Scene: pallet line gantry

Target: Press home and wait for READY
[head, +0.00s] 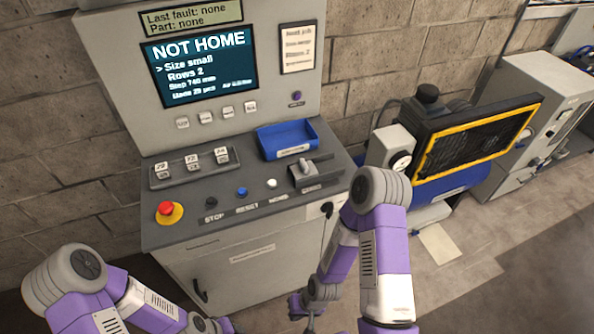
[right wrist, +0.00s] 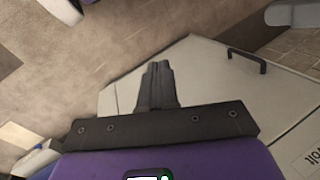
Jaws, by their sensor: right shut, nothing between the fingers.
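The console (head: 285,225) has a sloped desk with a black button (head: 211,203) labelled STOP, a blue button (head: 242,192) labelled RESET and a white button (head: 272,184) whose small label seems to read HOME. The screen (head: 200,66) above shows NOT HOME, Size small and Rows 2. My right gripper (head: 306,303) hangs low in front of the console cabinet, below the desk and away from the buttons. In the right wrist view its fingers (right wrist: 157,85) are together and empty, with the cabinet front behind. My left arm enters at bottom left; its gripper is out of frame.
A red emergency knob (head: 169,211) on a yellow base stands at the desk's left front. A blue tray (head: 288,140), a selector lever (head: 304,173) and a switch panel (head: 194,167) are also on the desk. A yellow-framed machine (head: 470,140) stands to the right.

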